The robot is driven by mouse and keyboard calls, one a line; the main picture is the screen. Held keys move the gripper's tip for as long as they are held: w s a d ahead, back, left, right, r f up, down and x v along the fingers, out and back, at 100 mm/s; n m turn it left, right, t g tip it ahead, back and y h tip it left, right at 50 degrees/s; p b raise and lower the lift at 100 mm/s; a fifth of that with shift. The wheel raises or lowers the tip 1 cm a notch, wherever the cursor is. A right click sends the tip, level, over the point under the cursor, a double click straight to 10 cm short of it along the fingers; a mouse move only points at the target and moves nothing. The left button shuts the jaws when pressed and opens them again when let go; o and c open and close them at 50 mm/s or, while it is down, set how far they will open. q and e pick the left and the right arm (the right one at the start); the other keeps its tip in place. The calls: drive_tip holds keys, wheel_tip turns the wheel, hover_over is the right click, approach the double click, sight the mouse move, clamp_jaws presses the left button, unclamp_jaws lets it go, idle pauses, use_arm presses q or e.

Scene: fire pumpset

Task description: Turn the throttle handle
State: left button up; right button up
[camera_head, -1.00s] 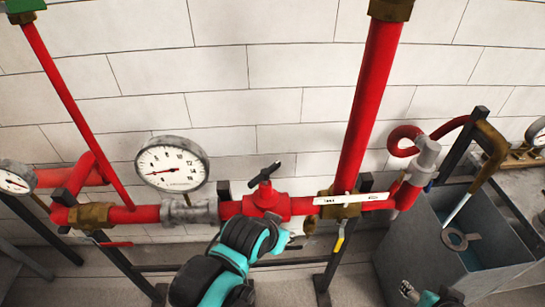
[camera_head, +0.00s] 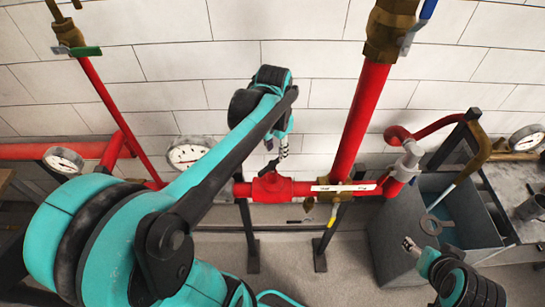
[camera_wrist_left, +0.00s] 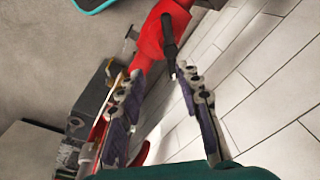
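The throttle handle (camera_head: 270,167) is a small dark bar on top of the red valve body (camera_head: 271,188), which sits on the red horizontal pipe. My left gripper (camera_head: 283,147) is just above and beside the handle, and my left arm crosses the view from the lower left. In the left wrist view, the dark handle (camera_wrist_left: 169,42) on its red valve lies ahead of the fingertips. The left gripper (camera_wrist_left: 160,76) is open, with nothing between its fingers. My right gripper (camera_head: 411,244) is low at the right, away from the valve; its fingers are too small to judge.
A white gauge (camera_head: 188,152) is partly covered by my left arm. A thick red vertical pipe (camera_head: 358,122) rises right of the valve, near the wall. A grey open tank (camera_head: 390,232) stands at the right behind my right gripper.

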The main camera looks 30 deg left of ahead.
sight(272, 163)
use_arm(q)
drive_tip(key=shift+w+a+f+m+g, duration=0.15)
drive_tip(key=shift+w+a+f+g, duration=0.15)
drive_tip(key=shift+a, duration=0.2)
drive_tip(key=shift+w+a+f+m+g, duration=0.1)
drive_tip(key=shift+w+a+f+m, duration=0.1)
drive_tip(key=shift+w+a, duration=0.25)
drive_tip(key=shift+a+f, duration=0.15)
drive_tip(key=shift+f, duration=0.05)
wheel_tip(272, 163, down, 7)
drive_tip(key=shift+s+f+b, duration=0.1)
drive_tip(key=shift+f+b, duration=0.1)
drive_tip(key=shift+b, duration=0.1)
clamp_jaws()
